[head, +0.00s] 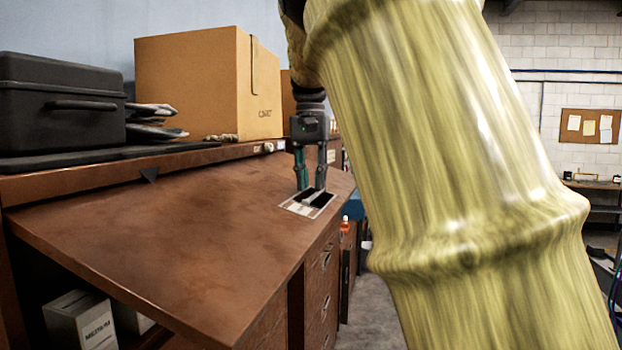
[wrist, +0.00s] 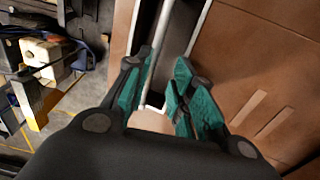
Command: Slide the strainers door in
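My gripper (head: 311,188) points down over a small pale-framed panel (head: 294,208) set in the sloping brown top. The panel has dark openings, and the fingertips are at or just above it; contact cannot be told. In the wrist view the teal fingers of my gripper (wrist: 166,62) stand apart, with a dark slot and a thin pale rail (wrist: 158,45) showing between them. A small beige piece (wrist: 150,121) shows low between the fingers; I cannot tell what it is. No part is clearly recognisable as the strainers door.
The sloping brown top (head: 170,235) is otherwise clear. A cardboard box (head: 190,85) and a black case (head: 60,105) stand on the ledge behind it. Drawers (head: 322,275) lie below its right edge. My arm covers much of the right side.

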